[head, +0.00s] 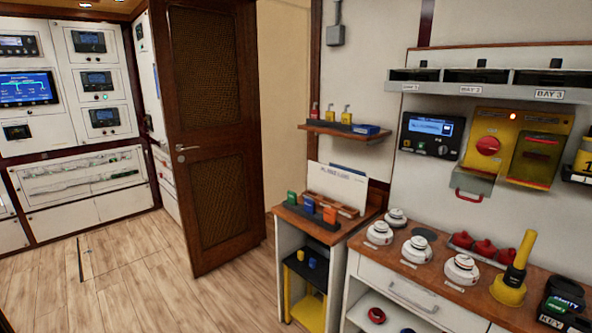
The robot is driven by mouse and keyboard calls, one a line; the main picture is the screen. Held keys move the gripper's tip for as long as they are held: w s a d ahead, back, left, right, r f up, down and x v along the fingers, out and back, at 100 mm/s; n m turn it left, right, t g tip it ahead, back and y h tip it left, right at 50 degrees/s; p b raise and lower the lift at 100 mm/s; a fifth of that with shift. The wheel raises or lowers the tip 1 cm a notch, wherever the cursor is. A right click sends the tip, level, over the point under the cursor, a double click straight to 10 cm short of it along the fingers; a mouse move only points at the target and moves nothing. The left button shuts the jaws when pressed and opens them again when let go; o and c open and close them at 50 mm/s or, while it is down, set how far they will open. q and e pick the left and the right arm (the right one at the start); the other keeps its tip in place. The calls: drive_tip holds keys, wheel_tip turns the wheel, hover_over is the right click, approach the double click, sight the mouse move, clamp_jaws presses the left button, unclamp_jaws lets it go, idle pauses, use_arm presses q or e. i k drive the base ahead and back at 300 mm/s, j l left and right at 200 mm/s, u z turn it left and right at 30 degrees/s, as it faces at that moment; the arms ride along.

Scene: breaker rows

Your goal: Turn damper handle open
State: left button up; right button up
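No part is clearly marked as the damper handle, so I cannot tell which one it is. A red handle (469,195) shows under the yellow wall box (490,148) at the right. Neither of my grippers is in view.
A wooden counter (435,268) at the lower right holds white round detectors (460,268), red pieces and a yellow-handled tool (517,265). A small side cabinet (290,262) stands left of it. A brown door (208,130) stands open. Wooden floor (130,275) is clear at left.

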sight(487, 146)
drive_tip(key=z, duration=1.3)
